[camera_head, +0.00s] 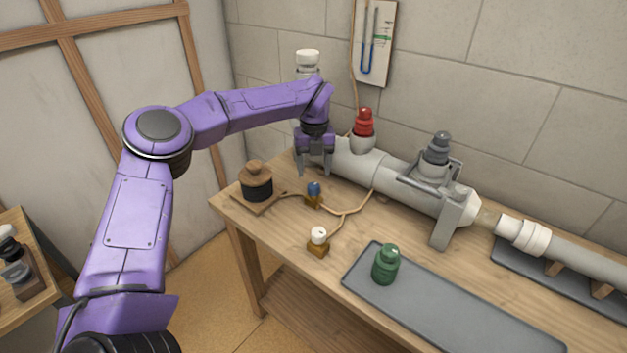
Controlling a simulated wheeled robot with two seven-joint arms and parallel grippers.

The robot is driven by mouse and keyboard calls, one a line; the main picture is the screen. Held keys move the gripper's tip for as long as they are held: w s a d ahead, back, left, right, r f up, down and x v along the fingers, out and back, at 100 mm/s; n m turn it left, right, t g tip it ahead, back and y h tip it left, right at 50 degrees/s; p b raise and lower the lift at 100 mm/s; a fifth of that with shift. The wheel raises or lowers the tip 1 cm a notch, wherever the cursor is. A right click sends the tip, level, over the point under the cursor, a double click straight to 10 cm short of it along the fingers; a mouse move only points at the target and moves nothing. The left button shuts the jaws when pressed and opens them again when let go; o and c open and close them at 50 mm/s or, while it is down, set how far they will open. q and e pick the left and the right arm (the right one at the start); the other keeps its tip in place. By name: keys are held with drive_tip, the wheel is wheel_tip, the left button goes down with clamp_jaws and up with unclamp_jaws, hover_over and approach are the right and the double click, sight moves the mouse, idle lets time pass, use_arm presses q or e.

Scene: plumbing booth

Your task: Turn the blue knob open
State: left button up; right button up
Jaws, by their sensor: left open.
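The blue knob (313,188) is small and sits on a brass-coloured base on the wooden bench, in the head view near the picture's centre. A tan cord runs to its base. My left gripper (315,168) points down just above and behind the blue knob, near the left end of the grey pipe. Its jaws are open and empty, and I see no contact with the knob. My right gripper is not in view.
A white knob (319,236) and a black-and-wood piece (256,182) stand close by on the bench (290,240). The grey pipe (385,172) bears a red cap (364,122). A green bottle-like piece (385,264) stands on a dark tray (450,315).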

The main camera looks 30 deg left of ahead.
sight(314, 184)
use_arm(q)
wheel_tip(314, 184, up, 5)
drive_tip(key=shift+r, duration=0.15)
idle(0.4)
